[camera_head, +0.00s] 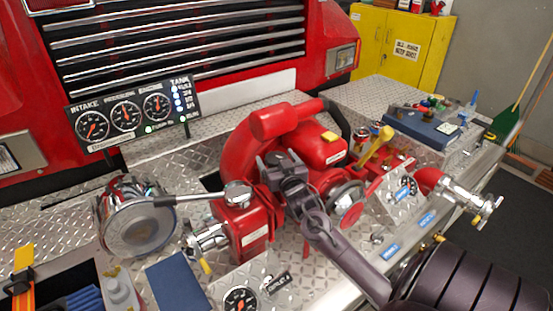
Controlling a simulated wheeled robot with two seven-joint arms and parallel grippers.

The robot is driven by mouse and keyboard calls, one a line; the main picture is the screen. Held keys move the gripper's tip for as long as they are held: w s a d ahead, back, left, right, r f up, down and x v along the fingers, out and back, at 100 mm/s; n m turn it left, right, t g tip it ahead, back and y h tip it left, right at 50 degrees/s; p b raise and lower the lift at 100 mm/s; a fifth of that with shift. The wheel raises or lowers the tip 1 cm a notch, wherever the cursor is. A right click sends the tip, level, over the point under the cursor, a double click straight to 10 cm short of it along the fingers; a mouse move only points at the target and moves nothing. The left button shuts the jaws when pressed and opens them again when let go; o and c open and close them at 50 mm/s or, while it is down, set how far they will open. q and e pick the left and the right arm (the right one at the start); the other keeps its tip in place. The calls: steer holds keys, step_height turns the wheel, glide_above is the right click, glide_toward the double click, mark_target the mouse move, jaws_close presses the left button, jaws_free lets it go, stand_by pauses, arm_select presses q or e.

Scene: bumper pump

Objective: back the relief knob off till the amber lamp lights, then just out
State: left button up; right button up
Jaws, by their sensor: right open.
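The red pump (250,150) stands on the diamond-plate bumper with a thick curved red pipe. My right gripper (282,163) is open over the middle of the pump, in front of its red body; I cannot tell whether it touches anything. My right arm comes in from the lower right and hides part of the pump. I cannot clearly make out the relief knob; it may be behind the gripper. No lit amber lamp is clear to me. The gauge panel (130,113) has three dials, a column of lit tank lights and a green light. My left gripper is out of view.
A silver-capped inlet (135,220) stands left of the pump, with a long-handled lever (190,198) between. A small gauge plate (398,198) and red outlet with silver valve (462,198) are at right. A blue case (425,125) lies behind them. A yellow cabinet (395,45) stands behind.

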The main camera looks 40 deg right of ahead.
steer(key=c, duration=0.9)
steer(key=shift+n+t+y, duration=0.4)
steer(key=shift+n+y, duration=0.5)
steer(key=shift+y, duration=0.3)
steer(key=shift+c, duration=0.2)
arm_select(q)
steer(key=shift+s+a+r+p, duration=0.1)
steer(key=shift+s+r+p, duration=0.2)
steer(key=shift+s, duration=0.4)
arm_select(e)
steer(key=shift+n+t+y, duration=0.3)
steer(key=shift+n+y, duration=0.7)
steer(key=shift+y, duration=0.7)
steer(key=o, duration=0.9)
steer(key=shift+o, duration=0.2)
steer(key=shift+s+f, duration=0.1)
